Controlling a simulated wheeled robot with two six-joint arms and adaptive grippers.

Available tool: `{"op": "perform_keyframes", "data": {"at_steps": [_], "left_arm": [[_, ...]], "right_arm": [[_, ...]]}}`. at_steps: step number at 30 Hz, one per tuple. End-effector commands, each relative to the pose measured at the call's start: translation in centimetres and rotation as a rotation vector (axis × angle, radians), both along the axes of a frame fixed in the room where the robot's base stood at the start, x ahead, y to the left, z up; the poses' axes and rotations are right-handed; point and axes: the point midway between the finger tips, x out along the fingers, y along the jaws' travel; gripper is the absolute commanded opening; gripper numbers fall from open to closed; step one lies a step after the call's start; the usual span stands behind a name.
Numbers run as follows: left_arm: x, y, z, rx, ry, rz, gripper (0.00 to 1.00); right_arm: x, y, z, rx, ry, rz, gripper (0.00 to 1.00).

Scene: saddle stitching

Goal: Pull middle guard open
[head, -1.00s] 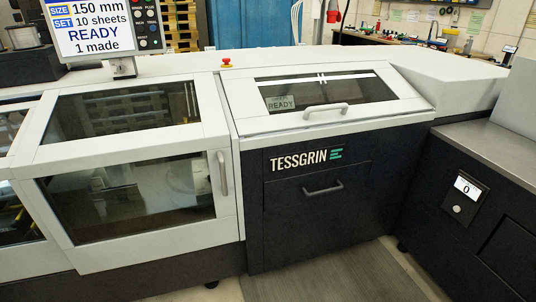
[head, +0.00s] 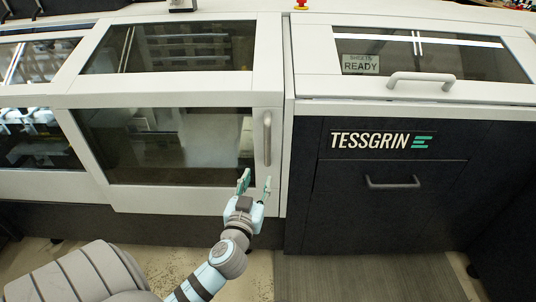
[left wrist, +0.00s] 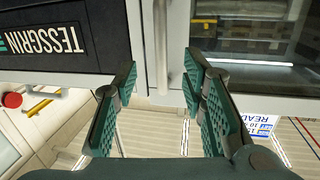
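The middle guard (head: 180,99) is a white frame with dark glass panes on its top and front. It looks closed. Its vertical grey bar handle (head: 267,138) is at the right edge of the front pane. My left gripper (head: 257,181) is open, with its green fingers pointing up at the handle's lower end. In the left wrist view, the handle (left wrist: 162,45) lies ahead in the gap between the spread fingers (left wrist: 163,72). The fingers look apart from it, and nothing is held. My right gripper is out of view.
Right of the guard is a dark TESSGRIN cabinet (head: 340,215) with a drawer handle (head: 392,182) and a white-framed lid with its own handle (head: 421,80). Another glazed section (head: 40,135) adjoins on the left. Floor in front is clear at right.

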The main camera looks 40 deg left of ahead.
Motion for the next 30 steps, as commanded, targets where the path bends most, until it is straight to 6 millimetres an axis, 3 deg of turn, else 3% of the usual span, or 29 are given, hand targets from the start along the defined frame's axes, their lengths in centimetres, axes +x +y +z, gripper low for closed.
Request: {"op": "perform_keyframes", "data": {"at_steps": [1,3,18,22,30], "left_arm": [[0.0,0.0,1.4,-0.002,-0.044,0.004,0.38],[0.5,0.3,2.4,-0.004,-0.069,0.007,0.38],[11.3,5.7,2.3,-0.005,-0.065,0.01,0.38],[12.5,6.3,2.3,-0.006,-0.064,0.009,0.38],[12.7,6.4,2.3,-0.006,-0.064,0.008,0.38]], "right_arm": [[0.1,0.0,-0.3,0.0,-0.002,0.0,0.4],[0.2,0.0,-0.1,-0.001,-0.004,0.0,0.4],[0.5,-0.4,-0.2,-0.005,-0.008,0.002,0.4],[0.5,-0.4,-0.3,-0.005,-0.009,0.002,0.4],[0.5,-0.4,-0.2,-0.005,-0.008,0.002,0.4]]}}
